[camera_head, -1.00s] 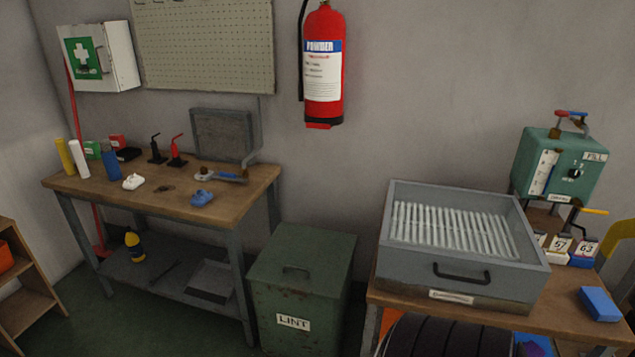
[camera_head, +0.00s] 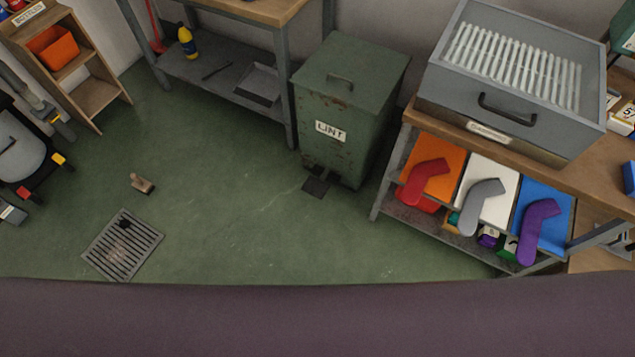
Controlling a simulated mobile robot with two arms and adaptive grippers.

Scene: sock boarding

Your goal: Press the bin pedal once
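The bin is a green, rust-marked metal box labelled LINT (camera_head: 350,110). It stands on the floor between the two benches, with its lid shut and a handle on top. Its pedal (camera_head: 317,184) is a small dark plate at the bottom front, close to the floor. Neither of my grippers shows in the head view, so their state is hidden.
A workbench (camera_head: 225,75) stands left of the bin. A floor drain (camera_head: 123,245) and a small brush-like object (camera_head: 141,184) lie left. Green floor before the bin is clear.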

